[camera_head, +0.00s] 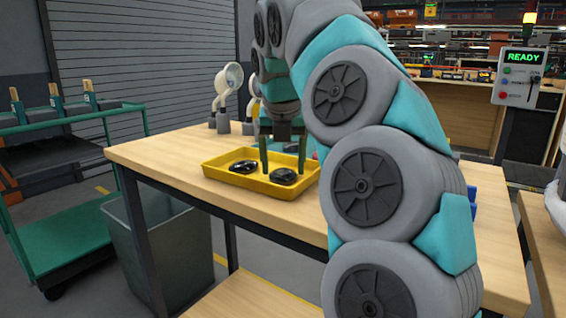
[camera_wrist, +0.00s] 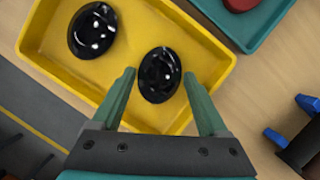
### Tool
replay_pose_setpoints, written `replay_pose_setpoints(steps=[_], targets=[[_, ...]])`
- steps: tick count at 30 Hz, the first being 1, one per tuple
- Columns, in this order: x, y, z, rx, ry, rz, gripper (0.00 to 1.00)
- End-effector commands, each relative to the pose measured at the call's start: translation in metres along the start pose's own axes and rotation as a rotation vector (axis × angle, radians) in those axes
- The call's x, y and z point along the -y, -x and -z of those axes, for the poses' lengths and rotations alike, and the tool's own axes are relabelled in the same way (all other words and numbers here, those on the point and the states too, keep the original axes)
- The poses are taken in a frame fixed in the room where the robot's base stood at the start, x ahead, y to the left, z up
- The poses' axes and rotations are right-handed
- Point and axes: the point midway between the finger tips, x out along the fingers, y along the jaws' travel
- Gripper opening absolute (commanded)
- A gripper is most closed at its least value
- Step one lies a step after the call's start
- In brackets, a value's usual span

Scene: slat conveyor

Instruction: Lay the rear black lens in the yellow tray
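The yellow tray (camera_head: 222,184) sits on the wooden table, and two glossy black lenses lie in it. One lens (camera_head: 243,167) is in the left part of the tray; it shows at the upper left in the wrist view (camera_wrist: 92,30). The other lens (camera_head: 284,176) is in the right part, near the middle of the wrist view (camera_wrist: 159,75). My gripper (camera_head: 284,170) is low over the tray and open, its green fingers on either side of this second lens. In the wrist view (camera_wrist: 159,77) narrow gaps show between fingers and lens.
A teal tray (camera_wrist: 262,28) with a red piece (camera_wrist: 240,3) lies close beside the yellow tray. Blue and dark parts (camera_wrist: 296,135) stand on the table to the right in the wrist view. A white fan-like object (camera_head: 229,80) stands behind the yellow tray. The table's front left is clear.

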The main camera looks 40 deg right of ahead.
Motion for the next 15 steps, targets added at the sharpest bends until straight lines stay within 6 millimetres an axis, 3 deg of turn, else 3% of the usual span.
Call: replay_pose_setpoints(steps=[6, 15], targets=[[0.0000, 0.0001, -0.0001, 0.000, 0.000, 0.000, 1.00], [0.0000, 0.0024, -0.0006, 0.000, 0.000, 0.000, 1.00]])
